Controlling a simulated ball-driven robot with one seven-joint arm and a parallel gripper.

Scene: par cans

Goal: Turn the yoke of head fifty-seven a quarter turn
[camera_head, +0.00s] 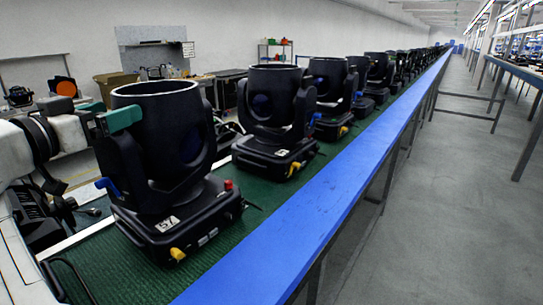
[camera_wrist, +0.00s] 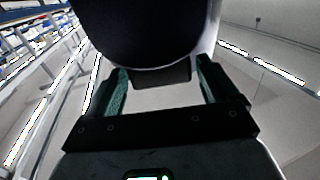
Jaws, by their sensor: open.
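Head fifty-seven (camera_head: 185,115) is the nearest black moving head in the head view. A label reading 57 (camera_head: 167,224) is on its base (camera_head: 190,213). Its yoke (camera_head: 122,165) rises from the base on both sides of the upright barrel. My gripper (camera_head: 118,115) comes in from the left at the top of the near yoke arm, with one teal finger across its front. In the wrist view, my gripper (camera_wrist: 163,80) has its two teal fingers wide apart. Dark parts of the head (camera_wrist: 150,30) show beyond and between them. I cannot tell whether either finger touches the yoke.
A second moving head (camera_head: 270,105) stands close behind to the right, followed by several more along the green belt (camera_head: 135,270). A blue rail (camera_head: 300,225) edges the belt. Workbenches stand behind at the left.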

